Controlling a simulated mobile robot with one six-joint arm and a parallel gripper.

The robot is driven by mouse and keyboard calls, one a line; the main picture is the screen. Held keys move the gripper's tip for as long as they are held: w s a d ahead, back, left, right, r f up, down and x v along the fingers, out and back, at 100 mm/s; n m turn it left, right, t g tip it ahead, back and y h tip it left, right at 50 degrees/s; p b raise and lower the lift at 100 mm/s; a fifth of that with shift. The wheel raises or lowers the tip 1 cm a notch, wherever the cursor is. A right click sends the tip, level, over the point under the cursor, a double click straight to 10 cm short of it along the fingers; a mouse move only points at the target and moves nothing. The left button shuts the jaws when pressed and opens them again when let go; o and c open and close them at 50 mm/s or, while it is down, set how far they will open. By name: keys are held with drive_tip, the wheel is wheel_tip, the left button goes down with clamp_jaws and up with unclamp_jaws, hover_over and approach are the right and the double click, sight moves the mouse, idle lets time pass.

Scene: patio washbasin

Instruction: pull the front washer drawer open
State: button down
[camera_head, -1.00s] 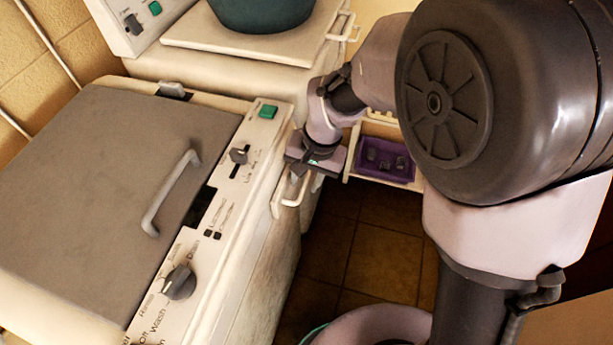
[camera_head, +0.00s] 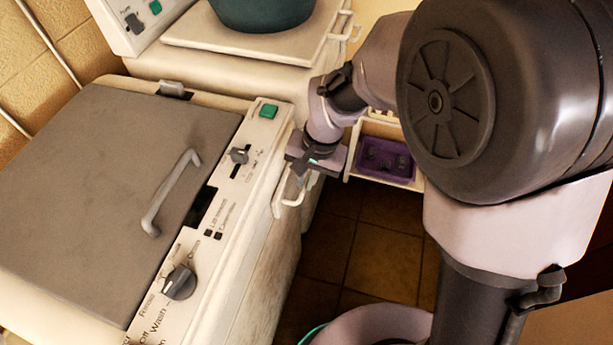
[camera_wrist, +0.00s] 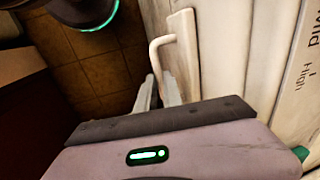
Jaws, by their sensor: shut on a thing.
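The front washer drawer (camera_head: 278,198) is a small pale panel on the front of the near white washer, below its control strip. It looks shut or nearly so. Its white bar handle (camera_head: 297,196) sticks out from the panel. The handle (camera_wrist: 160,44) and the drawer front (camera_wrist: 186,55) also show in the wrist view. My gripper (camera_head: 299,180) comes down on the handle from above and is shut on it. In the wrist view the fingers of my gripper (camera_wrist: 158,90) are at the handle's near end, which is partly hidden.
The near washer has a grey lid (camera_head: 110,190) with a bar handle, a dial (camera_head: 180,283) and a green button (camera_head: 268,111). Behind it stands a second white appliance with a dark green basin (camera_head: 262,14). A purple tray (camera_head: 386,160) lies beyond my gripper. Tiled floor (camera_head: 385,255) is free in front.

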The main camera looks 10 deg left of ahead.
drive_tip(key=shift+w, duration=0.1)
idle(0.6)
drive_tip(key=d, duration=0.8)
drive_tip(key=shift+s+d, duration=0.3)
drive_tip(key=shift+d, duration=0.1)
drive_tip(key=shift+r, duration=0.1)
drive_tip(key=c, duration=1.5)
unclamp_jaws()
drive_tip(key=d+r+p, duration=0.1)
drive_tip(key=r+p, duration=0.1)
drive_tip(key=r, duration=0.3)
drive_tip(key=d+r+p, duration=0.1)
drive_tip(key=r+p, duration=0.2)
drive_tip(key=r, duration=0.3)
drive_tip(key=d+r+p, duration=0.1)
drive_tip(key=r+p, duration=0.1)
drive_tip(key=r, duration=0.4)
drive_tip(key=shift+s+d, duration=0.1)
drive_tip(key=shift+s, duration=0.1)
